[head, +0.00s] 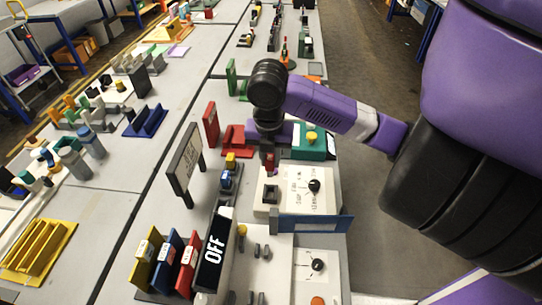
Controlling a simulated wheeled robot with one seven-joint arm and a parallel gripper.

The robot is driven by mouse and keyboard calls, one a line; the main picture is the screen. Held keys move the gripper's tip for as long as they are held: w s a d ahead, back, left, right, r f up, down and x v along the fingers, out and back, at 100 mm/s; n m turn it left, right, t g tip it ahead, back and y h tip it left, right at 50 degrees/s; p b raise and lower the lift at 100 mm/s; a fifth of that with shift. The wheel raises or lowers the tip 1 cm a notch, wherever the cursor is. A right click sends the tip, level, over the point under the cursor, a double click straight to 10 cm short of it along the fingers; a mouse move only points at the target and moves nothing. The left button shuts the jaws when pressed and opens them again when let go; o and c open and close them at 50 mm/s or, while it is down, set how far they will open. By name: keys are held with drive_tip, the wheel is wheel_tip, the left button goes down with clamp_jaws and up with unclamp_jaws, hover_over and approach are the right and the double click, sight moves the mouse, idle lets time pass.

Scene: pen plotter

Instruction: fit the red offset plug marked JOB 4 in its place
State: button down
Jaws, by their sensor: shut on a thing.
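My gripper (268,146) points down over the white panel at the middle of the head view. It is shut on a small red piece (269,161), which seems to be the red plug; any JOB 4 marking is too small to read. The plug is upright or nearly so and mostly hidden by the gripper. A dark square socket block (270,194) stands on the white panel (297,200) just below the plug in the picture. The plug appears apart from and above it.
A black dial (314,185) sits right of the socket. A black OFF display (213,250), coloured cards (187,270) and a dark sign (187,158) stand at left. A green-and-white box (313,143) is behind.

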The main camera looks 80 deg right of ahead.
sight(270, 170)
drive_tip(key=shift+d+f, duration=0.1)
drive_tip(key=shift+f, duration=0.05)
drive_tip(key=shift+f+b, duration=2)
drive_tip(key=shift+f, duration=0.65)
drive_tip(key=shift+f+b, duration=1.4)
drive_tip(key=shift+f, duration=0.1)
drive_tip(key=shift+f+n+b, duration=0.3)
drive_tip(key=shift+f+b, duration=1.4)
drive_tip(key=shift+b, duration=0.3)
drive_tip(key=c, duration=1.2)
unclamp_jaws()
drive_tip(key=shift+o, duration=0.2)
drive_tip(key=shift+a+r+p, duration=0.1)
drive_tip(key=shift+a+r, duration=0.05)
drive_tip(key=shift+r, duration=1.15)
drive_tip(key=shift+a+r+p, duration=0.15)
drive_tip(key=shift+a+r, duration=0.05)
drive_tip(key=shift+r, duration=1.15)
drive_tip(key=shift+a+r+p, duration=0.1)
drive_tip(key=shift+a+r, duration=0.05)
drive_tip(key=shift+r, duration=1.15)
